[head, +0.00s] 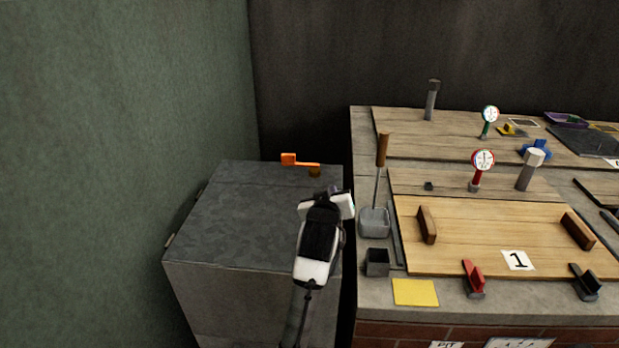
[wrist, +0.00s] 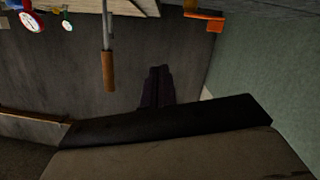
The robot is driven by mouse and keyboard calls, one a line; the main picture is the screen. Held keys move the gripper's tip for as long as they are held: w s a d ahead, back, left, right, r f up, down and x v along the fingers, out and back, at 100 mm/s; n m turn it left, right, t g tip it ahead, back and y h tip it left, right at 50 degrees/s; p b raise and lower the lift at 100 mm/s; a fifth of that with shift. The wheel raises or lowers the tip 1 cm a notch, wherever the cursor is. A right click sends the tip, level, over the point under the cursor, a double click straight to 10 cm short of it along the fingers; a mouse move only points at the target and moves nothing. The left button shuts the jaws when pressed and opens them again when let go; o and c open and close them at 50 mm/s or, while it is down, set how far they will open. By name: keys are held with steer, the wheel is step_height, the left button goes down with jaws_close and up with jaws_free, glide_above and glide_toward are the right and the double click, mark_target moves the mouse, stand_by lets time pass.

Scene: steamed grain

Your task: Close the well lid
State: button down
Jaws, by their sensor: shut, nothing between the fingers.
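The well looks like a grey block (head: 225,280) at the left, with a broad, flat, mottled grey top (head: 250,215). The top looks level and I see no opening in it; I cannot make out a separate lid edge. A small brownish part (head: 170,240) sits at its left edge. My gripper (head: 334,192) is above the right side of this top, near its back right corner, shut and empty. In the wrist view my dark fingers (wrist: 157,88) are together, against the dark back wall. Whether they touch the block is not clear.
An orange lever (head: 300,161) stands at the block's back right corner, close to my gripper. It also shows in the wrist view (wrist: 205,18). A scoop (head: 374,222) with a brown handle stands on the workbench to the right. A green wall (head: 120,150) rises on the left.

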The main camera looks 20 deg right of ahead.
steer(key=f+b, duration=0.1)
steer(key=f, duration=0.2)
steer(key=d+f+m+b, duration=0.1)
steer(key=f, duration=0.2)
steer(key=s+d+f+m+b, duration=0.1)
steer(key=f, duration=0.2)
steer(key=shift+d+f+y+b, duration=0.15)
steer(key=shift+f+y+b, duration=0.1)
steer(key=shift+y+b, duration=0.15)
